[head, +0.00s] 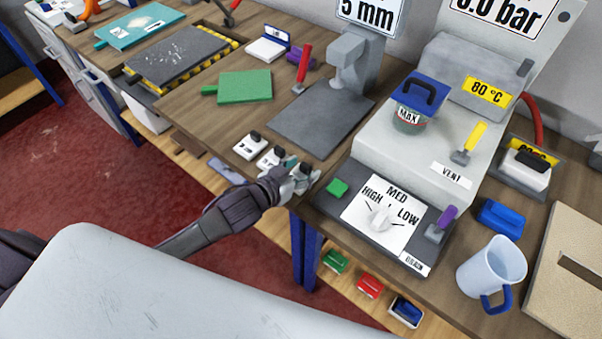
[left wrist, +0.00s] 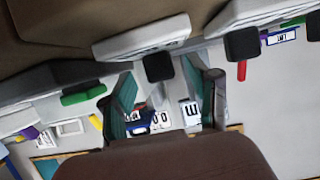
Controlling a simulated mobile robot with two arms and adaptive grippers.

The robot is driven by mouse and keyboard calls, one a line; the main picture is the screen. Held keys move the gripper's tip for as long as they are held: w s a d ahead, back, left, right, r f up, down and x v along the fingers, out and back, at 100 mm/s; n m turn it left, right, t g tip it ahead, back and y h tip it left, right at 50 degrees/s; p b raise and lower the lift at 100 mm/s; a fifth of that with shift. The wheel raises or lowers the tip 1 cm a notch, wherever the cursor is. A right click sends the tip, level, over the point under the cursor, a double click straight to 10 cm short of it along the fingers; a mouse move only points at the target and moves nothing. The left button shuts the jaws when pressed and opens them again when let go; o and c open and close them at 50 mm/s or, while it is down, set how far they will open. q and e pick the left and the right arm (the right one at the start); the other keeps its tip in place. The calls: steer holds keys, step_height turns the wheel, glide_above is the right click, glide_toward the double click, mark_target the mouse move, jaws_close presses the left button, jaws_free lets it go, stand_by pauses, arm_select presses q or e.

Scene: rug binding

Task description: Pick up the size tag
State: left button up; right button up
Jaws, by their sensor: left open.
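Several white tags with black knobs stand at the table's front edge. In the head view one white tag (head: 249,147) is to the left, and a second white tag (head: 268,159) is beside my left gripper (head: 296,170). A third black knob shows at the gripper's fingers, its tag mostly hidden. In the left wrist view my left gripper (left wrist: 161,72) is open, with the black knob (left wrist: 159,67) of the nearest white tag (left wrist: 140,38) between its fingertips. Another white tag (left wrist: 262,12) is to the right. I cannot read their lettering. My right gripper is not in view.
A grey press stand (head: 320,127) is behind the tags. A blue-handled jug (head: 492,270) stands at the right. Small coloured blocks (head: 370,287) sit on the lower shelf.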

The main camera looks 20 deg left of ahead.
arm_select(q)
steer(key=x, duration=0.3)
steer(key=shift+s, duration=0.1)
jaws_close()
